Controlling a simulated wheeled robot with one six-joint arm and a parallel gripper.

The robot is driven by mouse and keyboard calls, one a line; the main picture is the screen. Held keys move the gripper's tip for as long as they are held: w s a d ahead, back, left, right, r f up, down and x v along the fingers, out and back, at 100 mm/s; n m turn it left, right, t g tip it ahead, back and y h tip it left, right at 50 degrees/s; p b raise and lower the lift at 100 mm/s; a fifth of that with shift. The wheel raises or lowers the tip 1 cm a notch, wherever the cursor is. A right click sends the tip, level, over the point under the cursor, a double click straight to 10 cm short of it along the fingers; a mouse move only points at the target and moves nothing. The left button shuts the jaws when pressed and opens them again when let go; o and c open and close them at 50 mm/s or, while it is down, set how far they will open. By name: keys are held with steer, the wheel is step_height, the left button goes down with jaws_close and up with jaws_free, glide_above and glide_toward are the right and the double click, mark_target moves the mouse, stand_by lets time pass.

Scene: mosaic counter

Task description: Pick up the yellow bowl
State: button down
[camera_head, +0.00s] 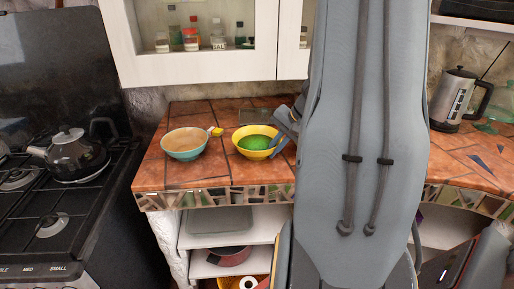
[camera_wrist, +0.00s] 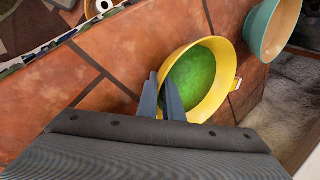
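The yellow bowl (camera_head: 241,147), green inside, stands upright on the tiled counter. It also shows in the wrist view (camera_wrist: 217,108), with a small pale tab on its right side. My gripper (camera_wrist: 161,78) is at the bowl's near rim, with one finger outside the wall and the other over the inside. A strip of yellow rim shows between the fingers, which look apart. In the head view my gripper (camera_head: 281,133) is at the bowl's right edge, partly hidden by my arm. The lower finger parts cover some of the bowl.
A teal bowl with a cream inside (camera_head: 184,154) stands just left of the yellow bowl. A kettle (camera_head: 75,155) sits on the stove at left. A wall cabinet (camera_head: 190,70) hangs above the counter's back. A steel electric kettle (camera_head: 453,98) stands at right.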

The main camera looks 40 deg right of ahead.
stand_by(0.3)
step_height(320, 180, up, 10)
steer(key=shift+b, duration=0.4)
stand_by(1.9)
